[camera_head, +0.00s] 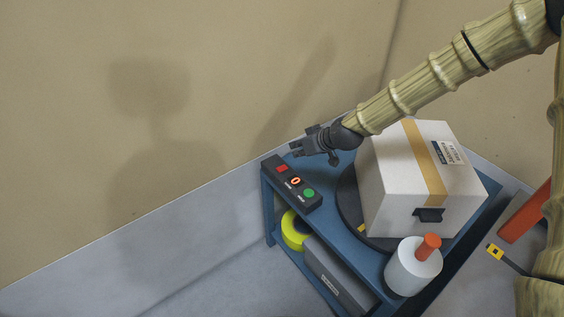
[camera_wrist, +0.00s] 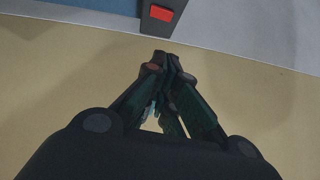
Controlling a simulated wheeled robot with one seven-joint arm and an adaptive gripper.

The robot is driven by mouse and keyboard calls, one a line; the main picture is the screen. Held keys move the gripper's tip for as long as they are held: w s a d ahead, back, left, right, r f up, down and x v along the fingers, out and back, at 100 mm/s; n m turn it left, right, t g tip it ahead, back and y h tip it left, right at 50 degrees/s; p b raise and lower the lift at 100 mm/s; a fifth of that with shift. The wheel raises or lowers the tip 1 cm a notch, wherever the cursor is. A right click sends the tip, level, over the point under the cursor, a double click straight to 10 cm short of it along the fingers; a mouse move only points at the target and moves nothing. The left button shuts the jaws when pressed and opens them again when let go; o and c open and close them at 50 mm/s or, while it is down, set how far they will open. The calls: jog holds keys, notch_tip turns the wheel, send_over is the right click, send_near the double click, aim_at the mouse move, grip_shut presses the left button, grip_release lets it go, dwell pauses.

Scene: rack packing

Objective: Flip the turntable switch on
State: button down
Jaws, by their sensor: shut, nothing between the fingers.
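A black switch box (camera_head: 291,183) lies along the left end of the blue table. It carries a red rocker switch (camera_head: 282,169), an orange-ringed button (camera_head: 296,181) and a green button (camera_head: 309,193). The red switch also shows at the top of the wrist view (camera_wrist: 161,13). The dark round turntable (camera_head: 349,200) is beside the box, under a white taped carton (camera_head: 397,180). My gripper (camera_head: 294,149) is shut and empty, just beyond the red switch end of the box and apart from it. Its closed fingertips show in the wrist view (camera_wrist: 160,58), below the switch.
A white roll (camera_head: 412,272) with an orange core stands at the table's near corner. A yellow tape roll (camera_head: 294,230) and a grey box (camera_head: 338,277) sit on the lower shelf. The carton stands close to my wrist. A wall rises behind the table.

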jog(key=p, duration=0.2)
send_over(284, 169)
jog(key=f, duration=0.8)
jog(key=shift+s+a+f, duration=0.3)
jog(key=shift+a, duration=0.1)
jog(key=shift+a+f, duration=0.15)
jog(key=shift+f, duration=1.05)
jog(key=shift+s+f, duration=0.1)
jog(key=shift+f, duration=0.05)
jog(key=shift+a+f, duration=0.1)
jog(key=shift+a, duration=0.05)
jog(key=shift+d, duration=0.25)
jog(key=shift+w+d, duration=0.4)
jog(key=shift+d, duration=0.05)
